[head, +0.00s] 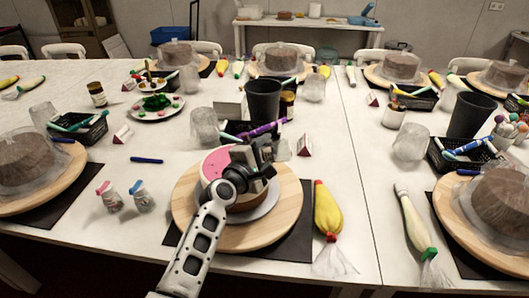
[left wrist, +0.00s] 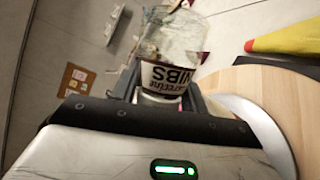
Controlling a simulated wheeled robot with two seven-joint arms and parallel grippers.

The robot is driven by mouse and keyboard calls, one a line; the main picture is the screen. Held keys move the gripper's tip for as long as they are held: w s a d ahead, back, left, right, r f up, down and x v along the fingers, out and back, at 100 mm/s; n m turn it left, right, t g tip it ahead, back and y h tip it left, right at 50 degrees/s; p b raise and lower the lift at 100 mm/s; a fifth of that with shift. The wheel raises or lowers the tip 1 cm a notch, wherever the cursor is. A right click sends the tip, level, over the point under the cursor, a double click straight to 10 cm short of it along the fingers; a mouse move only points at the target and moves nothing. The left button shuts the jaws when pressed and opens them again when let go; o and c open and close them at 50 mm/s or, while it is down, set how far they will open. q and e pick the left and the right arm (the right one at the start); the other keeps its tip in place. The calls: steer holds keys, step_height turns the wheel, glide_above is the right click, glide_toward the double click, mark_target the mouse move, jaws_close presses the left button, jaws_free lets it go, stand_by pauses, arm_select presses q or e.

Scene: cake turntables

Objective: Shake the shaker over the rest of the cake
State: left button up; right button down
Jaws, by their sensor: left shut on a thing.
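The cake (head: 213,163) has a pink top with dark specks and sits on a silver board on a round wooden turntable (head: 290,207). The turntable also shows at the right of the left wrist view (left wrist: 295,85). My left gripper (head: 264,152) is over the right part of the cake and hides much of it. In the left wrist view it is shut on a clear shaker (left wrist: 172,60) with a white label reading "NIBS". The head view does not show the shaker's tilt clearly. My right gripper is not in view.
A dark cup (head: 263,99) and a black basket stand behind the cake. More turntables with covered cakes are at both sides. Table space at front left is clear.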

arm_select(q)
steer(key=shift+r+n+b, duration=0.1)
steer(key=shift+n+b, duration=0.3)
steer(key=shift+b, duration=0.1)
steer(key=shift+r, duration=0.1)
steer(key=shift+d+r+p, duration=0.25)
steer(key=shift+d+p, duration=0.1)
steer(key=shift+p, duration=0.05)
steer(key=shift+a+f+b, duration=0.35)
steer(key=shift+a+r+n+t+b, duration=0.1)
steer(key=shift+r+n+t+b, duration=0.1)
steer(key=shift+n+t+b, duration=0.25)
